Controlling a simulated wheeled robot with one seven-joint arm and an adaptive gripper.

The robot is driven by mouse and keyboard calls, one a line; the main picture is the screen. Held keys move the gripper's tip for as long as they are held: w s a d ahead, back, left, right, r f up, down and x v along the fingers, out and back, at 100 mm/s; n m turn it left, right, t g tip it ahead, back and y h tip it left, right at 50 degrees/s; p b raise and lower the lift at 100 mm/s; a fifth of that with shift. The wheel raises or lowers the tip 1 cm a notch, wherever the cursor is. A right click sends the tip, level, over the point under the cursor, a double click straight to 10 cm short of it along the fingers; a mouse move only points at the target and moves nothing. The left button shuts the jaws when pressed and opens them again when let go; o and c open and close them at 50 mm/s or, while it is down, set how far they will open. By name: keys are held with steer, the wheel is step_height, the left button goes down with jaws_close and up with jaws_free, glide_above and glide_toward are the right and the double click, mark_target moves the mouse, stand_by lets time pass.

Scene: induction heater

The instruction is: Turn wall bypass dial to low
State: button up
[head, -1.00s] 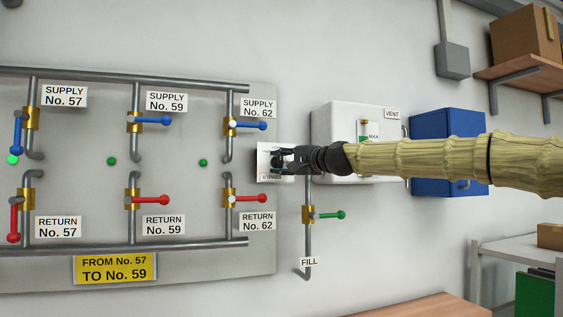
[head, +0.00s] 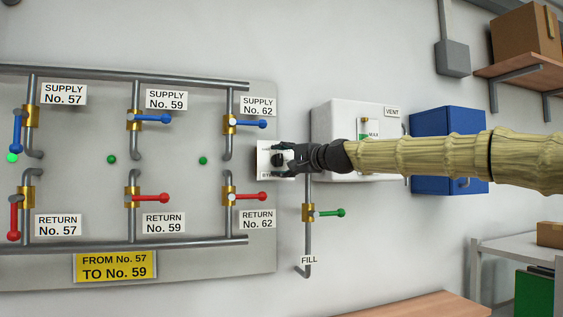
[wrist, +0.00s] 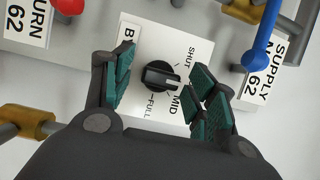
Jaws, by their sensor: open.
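The bypass dial (wrist: 161,76) is a round black knob on a white plate (wrist: 140,48) on the wall. Its raised bar lies nearly across the wrist picture, its pale end pointing right and slightly down. SHUT reads at upper right, MID below right and FULL at the bottom. The pale end lies between SHUT and MID; the right finger may cover a mark there. My gripper (wrist: 165,92) is open, its green-padded fingers on either side of the dial with visible gaps. In the head view my gripper (head: 285,160) is at the plate and partly hides it.
Left of the plate is a pipe panel (head: 70,160) with blue and red valve levers. The No. 62 red lever (head: 250,196) and blue lever (head: 250,124) end close by. A green fill lever (head: 331,213) is below. A white box (head: 345,115) stands behind my arm.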

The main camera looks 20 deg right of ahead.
steer(key=v, duration=1.2)
steer(key=shift+d, duration=0.1)
stand_by(0.4)
